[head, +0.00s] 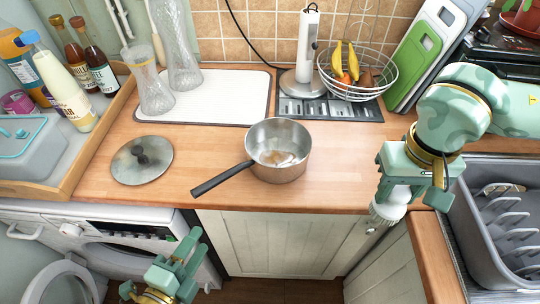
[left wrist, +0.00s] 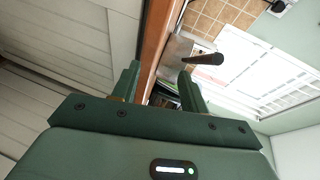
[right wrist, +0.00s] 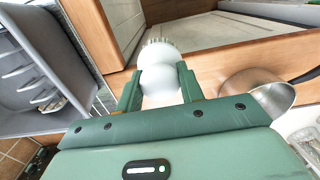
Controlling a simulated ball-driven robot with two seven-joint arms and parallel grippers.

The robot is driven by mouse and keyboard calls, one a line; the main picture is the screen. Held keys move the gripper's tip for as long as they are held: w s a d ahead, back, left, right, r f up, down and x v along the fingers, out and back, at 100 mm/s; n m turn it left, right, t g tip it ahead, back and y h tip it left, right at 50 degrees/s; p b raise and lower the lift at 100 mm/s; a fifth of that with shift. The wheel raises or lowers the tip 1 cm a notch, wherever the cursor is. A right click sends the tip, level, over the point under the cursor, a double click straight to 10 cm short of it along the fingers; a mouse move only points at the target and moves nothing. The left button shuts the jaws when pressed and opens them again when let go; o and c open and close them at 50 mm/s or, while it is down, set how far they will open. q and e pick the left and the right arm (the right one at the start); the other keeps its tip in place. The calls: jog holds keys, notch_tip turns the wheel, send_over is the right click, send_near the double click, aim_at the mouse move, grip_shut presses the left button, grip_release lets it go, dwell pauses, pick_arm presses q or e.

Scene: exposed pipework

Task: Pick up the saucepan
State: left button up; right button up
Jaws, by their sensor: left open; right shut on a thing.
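My left gripper (head: 176,262) is open and empty, below and in front of the counter edge. In the left wrist view the dark handle (left wrist: 203,60) shows beyond the fingertips (left wrist: 160,85), not touching. My right gripper (right wrist: 159,88) is shut on a white brush-like thing (right wrist: 160,66) with bristles, to the right of the saucepan; it also shows in the head view (head: 387,211).
A white drying mat (head: 225,95) with glass vases lies behind the lid. A wire fruit basket (head: 357,88) stands at the back right. A grey dish rack (head: 490,225) is at the far right. A tray (head: 95,145) with bottles stands left. The counter around the saucepan is mostly clear.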

aim_at(223, 180)
pick_arm(q)
notch_tip(223, 180, up, 7)
jog(key=w+d+m+t+h, duration=0.1)
jog(key=w+m+t, duration=0.1)
jog(key=m, duration=0.2)
jog(key=x, duration=0.7)
jog(key=f+x, duration=0.1)
jog(key=x, duration=0.3)
jog(key=shift+d+f+p, duration=0.1)
jog(key=shift+d+p, duration=0.05)
jog(key=shift+p, duration=0.25)
grip_shut()
